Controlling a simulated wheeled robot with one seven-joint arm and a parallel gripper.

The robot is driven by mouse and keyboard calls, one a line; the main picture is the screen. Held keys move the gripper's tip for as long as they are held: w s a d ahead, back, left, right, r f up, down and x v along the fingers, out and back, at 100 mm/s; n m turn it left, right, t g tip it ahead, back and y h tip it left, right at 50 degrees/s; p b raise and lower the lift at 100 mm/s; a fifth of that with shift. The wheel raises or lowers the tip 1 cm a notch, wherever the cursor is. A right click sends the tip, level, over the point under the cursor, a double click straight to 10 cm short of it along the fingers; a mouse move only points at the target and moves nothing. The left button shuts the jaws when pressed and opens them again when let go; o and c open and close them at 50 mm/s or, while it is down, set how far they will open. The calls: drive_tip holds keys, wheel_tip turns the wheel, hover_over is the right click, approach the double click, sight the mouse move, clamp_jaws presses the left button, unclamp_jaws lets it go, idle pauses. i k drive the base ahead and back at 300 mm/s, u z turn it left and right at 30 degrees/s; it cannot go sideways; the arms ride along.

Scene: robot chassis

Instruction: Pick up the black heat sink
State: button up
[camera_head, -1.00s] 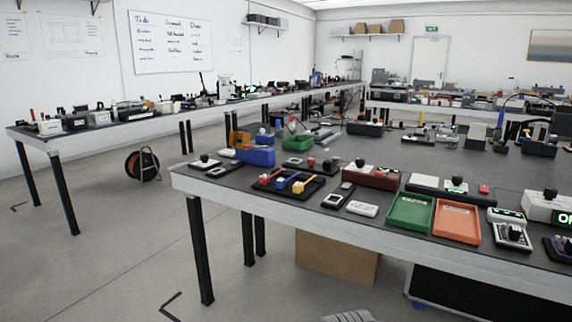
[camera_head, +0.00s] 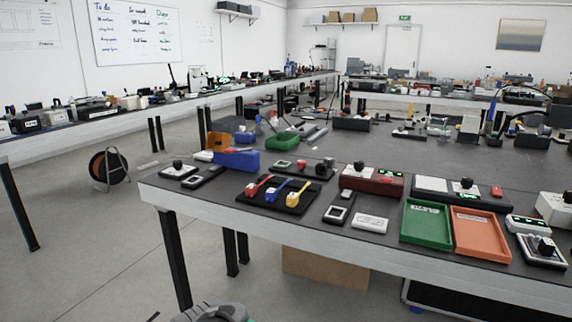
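I cannot pick out a black heat sink for sure; many small dark parts on the benches are too small to tell apart. The near workbench (camera_head: 420,165) has a dark top and a pale front edge. On it, a black tray (camera_head: 266,203) holds red, blue and yellow tools. Right of the tray lies a small black-framed part (camera_head: 339,209) with a light square centre, whose kind I cannot tell. My gripper is not clearly in view. Only a grey rounded shape (camera_head: 216,312) shows at the bottom edge, cut off by the frame.
A green tray (camera_head: 427,222) and an orange tray (camera_head: 481,234) lie near the front edge. A blue bin (camera_head: 237,160) stands at the left end. A cardboard box (camera_head: 325,267) is under the bench. The floor at left is open, with a cable reel (camera_head: 109,169).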

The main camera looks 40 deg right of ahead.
sight(322, 168)
drive_tip(key=z, duration=0.3)
drive_tip(key=i, duration=0.85)
drive_tip(key=z, duration=0.5)
